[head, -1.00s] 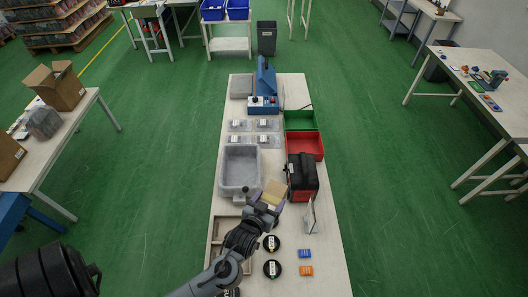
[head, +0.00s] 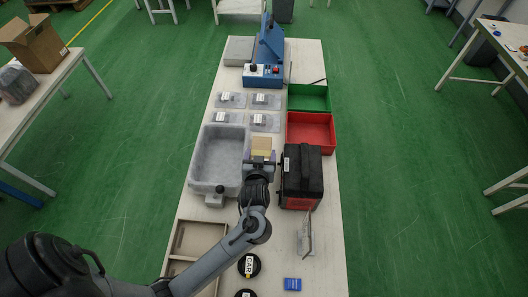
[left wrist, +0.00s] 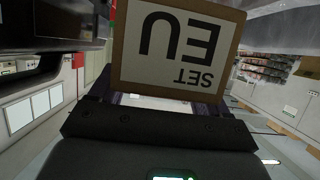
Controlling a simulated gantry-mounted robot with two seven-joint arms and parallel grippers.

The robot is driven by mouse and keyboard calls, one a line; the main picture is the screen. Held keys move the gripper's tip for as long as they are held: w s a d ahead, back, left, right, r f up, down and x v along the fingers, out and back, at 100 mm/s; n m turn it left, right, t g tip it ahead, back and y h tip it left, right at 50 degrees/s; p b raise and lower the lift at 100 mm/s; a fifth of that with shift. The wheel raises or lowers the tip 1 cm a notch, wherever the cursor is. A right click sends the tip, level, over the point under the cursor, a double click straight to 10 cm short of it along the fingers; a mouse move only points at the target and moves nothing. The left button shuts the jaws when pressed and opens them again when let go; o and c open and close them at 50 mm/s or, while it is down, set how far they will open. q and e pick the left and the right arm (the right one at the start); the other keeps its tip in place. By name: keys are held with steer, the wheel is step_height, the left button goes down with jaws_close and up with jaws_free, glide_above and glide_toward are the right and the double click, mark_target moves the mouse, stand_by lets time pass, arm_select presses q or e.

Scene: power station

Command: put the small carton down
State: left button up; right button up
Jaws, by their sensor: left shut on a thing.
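The small carton (head: 262,146) is tan cardboard. In the left wrist view the carton (left wrist: 178,45) shows a white label reading "SET EU", upside down. My left gripper (head: 261,158) is shut on it, over the table between the grey tray and the black bag. How high the carton is above the table I cannot tell. My right gripper is not in view.
The grey tray (head: 206,181) is just left of the carton, the black and red bag (head: 303,170) just right. Red (head: 310,147) and green (head: 309,109) bins stand beyond. A wooden compartment tray (head: 175,242) lies nearer.

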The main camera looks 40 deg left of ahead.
arm_select(q)
steer(key=shift+f, duration=0.4)
steer(key=shift+w+f+b, duration=0.1)
steer(key=shift+f+b, duration=0.25)
steer(key=shift+b, duration=0.1)
step_height(320, 180, down, 6)
steer(key=shift+w+b, duration=0.15)
steer(key=shift+b, duration=0.6)
step_height(320, 180, down, 3)
steer(key=shift+r+b, duration=0.1)
steer(key=shift+b, duration=0.25)
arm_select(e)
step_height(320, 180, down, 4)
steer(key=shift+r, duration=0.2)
arm_select(q)
steer(key=shift+f, duration=0.2)
steer(key=o, duration=1.3)
steer(key=shift+c, duration=0.2)
